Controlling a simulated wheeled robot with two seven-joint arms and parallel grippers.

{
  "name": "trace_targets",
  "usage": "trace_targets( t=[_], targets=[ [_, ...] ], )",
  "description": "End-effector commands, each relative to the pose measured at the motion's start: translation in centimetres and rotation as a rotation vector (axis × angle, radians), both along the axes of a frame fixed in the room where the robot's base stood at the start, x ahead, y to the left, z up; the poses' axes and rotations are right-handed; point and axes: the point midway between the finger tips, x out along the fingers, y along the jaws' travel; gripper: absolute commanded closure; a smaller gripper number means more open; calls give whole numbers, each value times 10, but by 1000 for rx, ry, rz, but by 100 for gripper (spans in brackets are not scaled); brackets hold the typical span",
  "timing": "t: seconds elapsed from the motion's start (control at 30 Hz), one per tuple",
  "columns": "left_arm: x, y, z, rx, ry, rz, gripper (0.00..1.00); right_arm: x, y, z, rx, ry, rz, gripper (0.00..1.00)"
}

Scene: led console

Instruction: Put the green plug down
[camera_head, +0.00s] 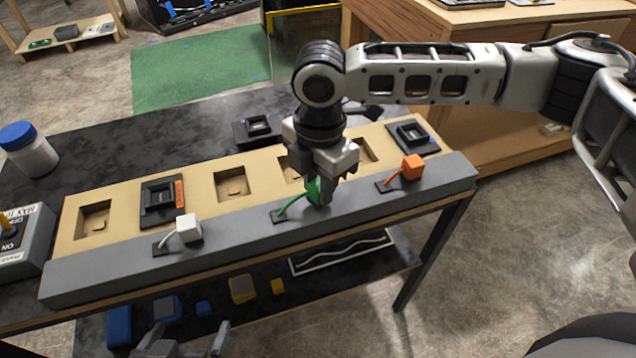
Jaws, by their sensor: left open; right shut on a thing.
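The green plug (313,189) is at the front of the console, on a green cable that rises from a dark slot in the grey front strip (345,204). My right gripper (322,196) points down over the strip and is shut on the green plug. The fingers hide part of the plug, and I cannot tell whether it touches the strip. My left gripper (188,342) is open and empty at the bottom edge, in front of the table and low, near the lower shelf.
A white plug (188,228) and an orange plug (412,167) sit on the strip to either side. Behind lies a tan board (125,205) with square recesses and black sockets (162,200). A switch box (22,240) and a blue-lidded jar (28,150) stand at left.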

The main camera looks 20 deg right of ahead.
Motion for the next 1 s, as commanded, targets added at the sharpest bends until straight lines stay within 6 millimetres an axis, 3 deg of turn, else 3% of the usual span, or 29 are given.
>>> trace_targets(
  t=[0.4, 0.43, 0.5, 0.83, 1.0],
  targets=[
    [1, -1, 4, -6, -3, 5, 2, 0, 0, -8, 1, 0, 0, 100],
    [1, -1, 3, -6, -3, 5, 2, 0, 0, -8, 1, -2, 0, 65],
    [1, -1, 3, -5, -3, 5, 2, 0, 0, -8, 0, -1, 0, 52],
    [-1, -1, -2, -4, 2, 4, 2, 0, 0, -5, 1, -2, 1, 52],
    [-1, 0, 1, 0, 4, 2, 2, 1, 0, 20, 3, -4, 0, 52]
  ],
)
